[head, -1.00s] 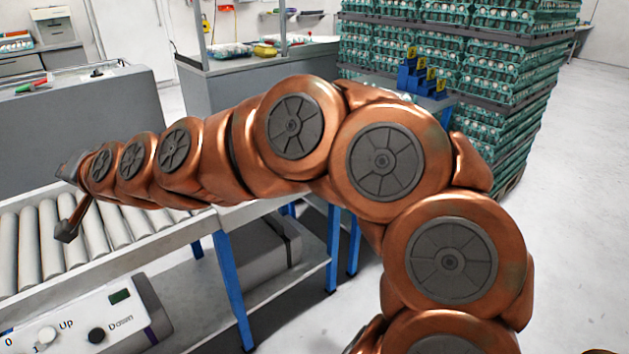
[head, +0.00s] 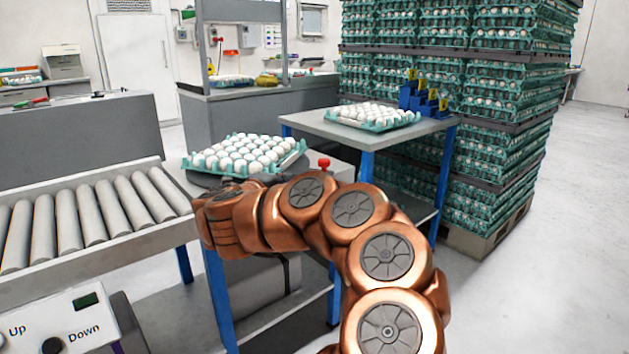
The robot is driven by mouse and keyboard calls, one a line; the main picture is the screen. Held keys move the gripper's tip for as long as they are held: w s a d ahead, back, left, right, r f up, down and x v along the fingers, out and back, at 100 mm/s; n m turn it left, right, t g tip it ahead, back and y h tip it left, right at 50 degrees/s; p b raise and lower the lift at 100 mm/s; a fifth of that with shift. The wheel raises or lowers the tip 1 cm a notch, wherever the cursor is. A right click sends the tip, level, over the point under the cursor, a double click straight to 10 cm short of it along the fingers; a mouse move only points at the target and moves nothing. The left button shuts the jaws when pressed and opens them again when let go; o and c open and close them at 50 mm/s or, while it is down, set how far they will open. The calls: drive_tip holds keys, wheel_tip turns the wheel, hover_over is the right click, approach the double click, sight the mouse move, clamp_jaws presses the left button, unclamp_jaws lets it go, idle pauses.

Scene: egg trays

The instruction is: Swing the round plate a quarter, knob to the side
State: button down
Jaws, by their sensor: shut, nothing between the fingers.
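The round plate (head: 198,179) is dark and shows only as an edge at the left, under a green tray of white eggs (head: 293,158). The tray sits on top of it, on the near table. A red knob (head: 324,163) stands upright just right of the tray; my arm hides its foot, so I cannot see how it joins the plate. My copper arm crosses in front of the plate's near side. My gripper is not visible; the arm's far end is folded and turned away near the plate's front left.
A roller conveyor (head: 95,215) ends at the left of the plate. A second table (head: 340,132) behind right holds another egg tray (head: 374,117) and blue blocks with yellow number tags (head: 425,98). Tall egg stacks (head: 500,120) stand behind it. The floor at right is clear.

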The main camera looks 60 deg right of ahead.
drive_tip(key=d+f+b, duration=0.2)
drive_tip(key=d+b, duration=0.2)
drive_tip(key=d, duration=1)
drive_tip(key=shift+w, duration=0.35)
drive_tip(key=shift+d, duration=0.2)
